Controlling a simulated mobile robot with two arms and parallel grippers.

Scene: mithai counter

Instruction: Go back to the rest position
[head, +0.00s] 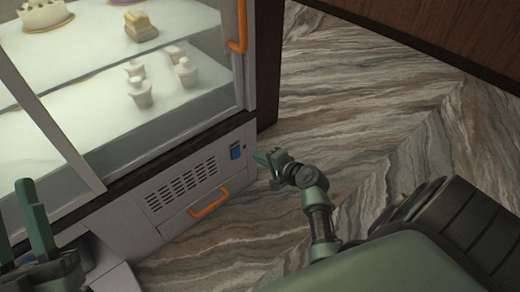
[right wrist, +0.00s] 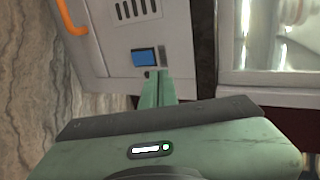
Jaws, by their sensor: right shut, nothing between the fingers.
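My right gripper (head: 262,160) is out in front of the lower panel of the display case (head: 185,188), near its right corner. In the right wrist view its green fingers (right wrist: 157,88) are together, with nothing between them. They point toward a small blue screen (right wrist: 145,57) on the panel. That blue screen also shows in the head view (head: 236,152); I cannot tell whether the fingers touch the panel. My left gripper (head: 22,215) is at the lower left edge, partly cut off, with its green fingers apart and nothing visible between them.
The glass case holds a cake (head: 45,14), a yellow pastry (head: 140,26) and several small white cupcakes (head: 140,92). Orange handles stick out on the door (head: 238,28) and the lower panel (head: 209,203). A wood-panelled front (head: 440,30) stands at upper right. The marbled floor (head: 375,100) between is clear.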

